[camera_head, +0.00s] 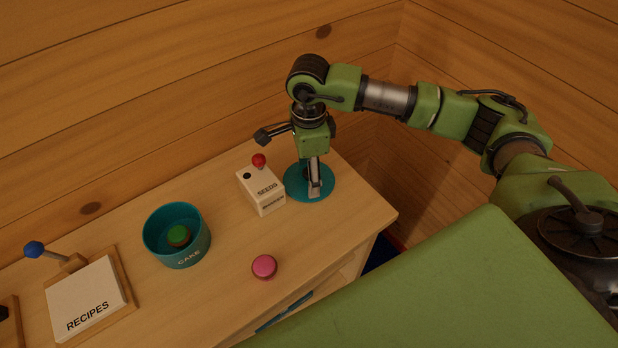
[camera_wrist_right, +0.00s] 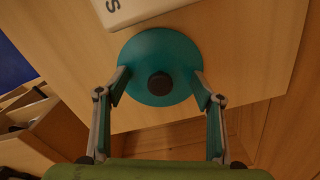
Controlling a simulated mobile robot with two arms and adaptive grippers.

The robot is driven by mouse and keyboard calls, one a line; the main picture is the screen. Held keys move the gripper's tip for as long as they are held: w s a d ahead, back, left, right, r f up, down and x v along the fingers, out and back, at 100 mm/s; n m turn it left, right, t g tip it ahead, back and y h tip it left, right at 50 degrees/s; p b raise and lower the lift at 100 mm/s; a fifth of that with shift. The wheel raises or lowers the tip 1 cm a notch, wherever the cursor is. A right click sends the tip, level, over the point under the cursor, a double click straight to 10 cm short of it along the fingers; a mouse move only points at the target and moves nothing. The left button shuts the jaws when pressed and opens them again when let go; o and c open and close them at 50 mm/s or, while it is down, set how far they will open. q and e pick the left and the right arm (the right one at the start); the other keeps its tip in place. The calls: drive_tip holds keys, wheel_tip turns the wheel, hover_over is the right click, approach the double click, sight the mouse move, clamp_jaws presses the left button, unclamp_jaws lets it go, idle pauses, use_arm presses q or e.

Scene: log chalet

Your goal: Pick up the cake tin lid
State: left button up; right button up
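The cake tin lid is a flat teal disc (camera_head: 322,188) lying on the wooden counter top, right of the white seeds box. In the right wrist view the lid (camera_wrist_right: 160,50) shows whole, with a dark round knob (camera_wrist_right: 160,86) at its middle. My right gripper (camera_head: 288,163) is over the lid, pointing down, its fingers spread wide and empty. In the wrist view its fingertips (camera_wrist_right: 160,77) are on either side of the knob, over the lid's outer parts. I cannot tell how high they are. The teal cake tin (camera_head: 176,258) stands open further left, with a green round thing inside. My left gripper is not in view.
The seeds box (camera_head: 262,196), with a red ball on top, stands close left of the lid. A pink round thing (camera_head: 264,267) lies near the front edge. A recipes board (camera_head: 85,297) and blue-knobbed lever (camera_head: 34,249) are at left. Log walls stand behind.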

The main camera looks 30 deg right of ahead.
drive_tip(key=shift+s, duration=0.2)
drive_tip(key=c, duration=1.2)
drive_tip(key=shift+f, duration=0.15)
clamp_jaws()
